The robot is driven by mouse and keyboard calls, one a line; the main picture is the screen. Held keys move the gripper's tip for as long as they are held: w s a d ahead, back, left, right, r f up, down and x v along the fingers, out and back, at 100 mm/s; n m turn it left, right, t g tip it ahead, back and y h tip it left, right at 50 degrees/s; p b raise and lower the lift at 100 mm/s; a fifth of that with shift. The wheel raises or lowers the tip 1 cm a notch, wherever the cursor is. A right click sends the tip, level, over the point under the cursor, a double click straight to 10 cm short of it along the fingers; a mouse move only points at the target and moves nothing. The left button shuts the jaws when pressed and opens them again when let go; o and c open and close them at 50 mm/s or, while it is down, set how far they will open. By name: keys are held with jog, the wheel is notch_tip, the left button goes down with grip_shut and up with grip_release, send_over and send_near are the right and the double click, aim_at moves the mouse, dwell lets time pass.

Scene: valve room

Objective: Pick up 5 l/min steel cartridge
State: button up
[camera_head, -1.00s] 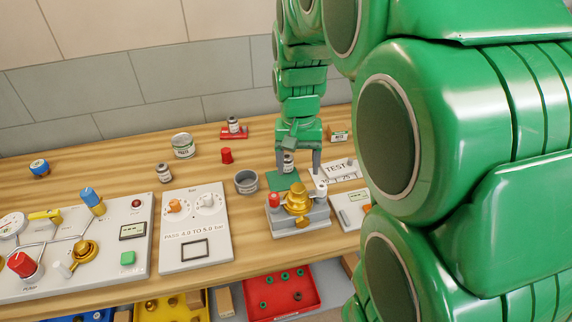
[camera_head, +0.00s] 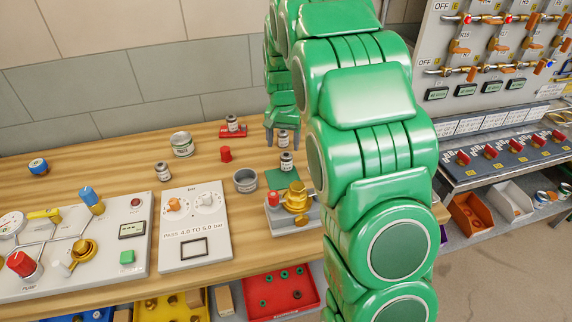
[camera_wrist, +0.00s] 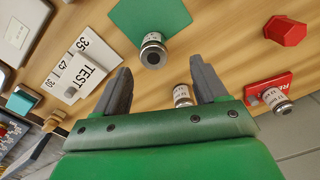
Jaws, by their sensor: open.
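Several small steel cartridges show; their flow labels are too small to read, so I cannot tell which is 5 l/min. One cartridge (camera_head: 286,162) stands on a green mat (camera_head: 278,179); the wrist view shows it too (camera_wrist: 152,51), beyond my fingertips. A second cartridge (camera_head: 282,139) appears between my fingers, also in the wrist view (camera_wrist: 182,95), with gaps on both sides. A third (camera_head: 232,123) is at a red block (camera_head: 233,133). A fourth (camera_head: 163,172) stands on the bench at left. My gripper (camera_head: 283,144) is open and empty, also in the wrist view (camera_wrist: 161,70).
A brass fixture (camera_head: 296,200) stands in front of the mat. A pressure panel (camera_head: 196,228) is at front left.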

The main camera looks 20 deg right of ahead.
aim_at(286, 155)
jog(key=shift+f, duration=1.35)
jog(key=f, duration=0.4)
jog(key=shift+s+d, duration=0.3)
jog(key=shift+f, duration=0.55)
jog(key=c, duration=1.3)
jog(key=shift+c, duration=0.2)
